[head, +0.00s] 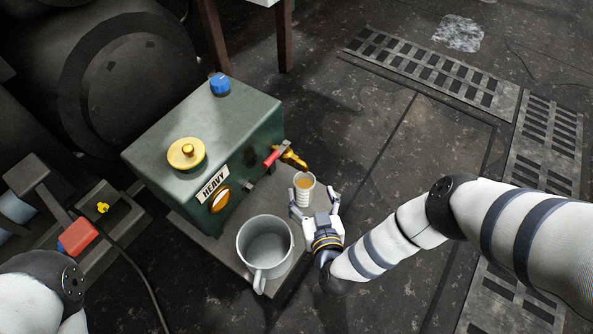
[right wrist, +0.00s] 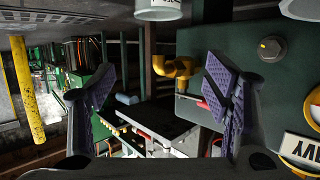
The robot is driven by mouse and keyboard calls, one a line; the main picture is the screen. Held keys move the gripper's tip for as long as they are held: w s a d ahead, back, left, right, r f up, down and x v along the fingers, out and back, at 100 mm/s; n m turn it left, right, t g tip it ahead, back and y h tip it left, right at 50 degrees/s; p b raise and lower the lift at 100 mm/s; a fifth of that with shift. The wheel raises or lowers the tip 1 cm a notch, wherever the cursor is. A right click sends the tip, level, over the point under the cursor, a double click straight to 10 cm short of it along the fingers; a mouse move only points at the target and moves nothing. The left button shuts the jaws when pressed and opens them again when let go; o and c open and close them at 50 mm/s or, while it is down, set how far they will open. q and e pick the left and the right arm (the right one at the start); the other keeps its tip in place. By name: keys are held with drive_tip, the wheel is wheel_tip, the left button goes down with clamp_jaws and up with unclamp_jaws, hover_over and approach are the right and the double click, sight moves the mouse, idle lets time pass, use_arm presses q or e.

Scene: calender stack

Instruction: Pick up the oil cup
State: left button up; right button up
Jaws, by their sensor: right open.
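The oil cup (head: 304,187) is a small white cup with brown liquid in it. It stands upright under a yellow tap (head: 293,158) on the green box's right side. My right gripper (head: 314,198) is open at the cup's near side, its fingers spread to either side, the left one closer. In the right wrist view a white cup (right wrist: 158,9) is cut off by the top edge, above the gap between my open fingers (right wrist: 160,85); I cannot tell whether the fingers touch it. My left arm shows at bottom left, its gripper out of view.
A large grey mug (head: 265,243) stands left of my right gripper. The green box (head: 225,125) marked HEAVY has a yellow cap, a blue knob (head: 220,84) and a red lever (head: 272,157). Open dark floor (head: 400,130) lies to the right.

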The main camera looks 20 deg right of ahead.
drive_tip(key=b, duration=0.2)
approach(302, 184)
drive_tip(key=s+r, duration=0.3)
drive_tip(key=r, duration=0.1)
drive_tip(key=f, duration=0.1)
drive_tip(key=b, duration=0.1)
drive_tip(key=s+f+b, duration=0.1)
drive_tip(key=shift+a+f+g, duration=0.3)
drive_tip(key=shift+g, duration=0.1)
drive_tip(key=b+x, duration=0.2)
drive_tip(key=x, duration=0.2)
drive_tip(key=b+x, duration=0.2)
drive_tip(key=x, duration=0.1)
drive_tip(key=r+b+x, duration=0.1)
drive_tip(key=b+x, duration=0.1)
drive_tip(key=x, duration=0.2)
drive_tip(key=shift+w+f+b, duration=0.1)
drive_tip(key=shift+w+b, duration=0.25)
drive_tip(key=shift+w, duration=0.2)
use_arm(q)
wheel_tip(302, 184, down, 9)
drive_tip(key=s+g, duration=0.1)
drive_tip(key=s, duration=0.1)
drive_tip(key=shift+d, duration=0.25)
use_arm(e)
drive_tip(key=c, duration=1.4)
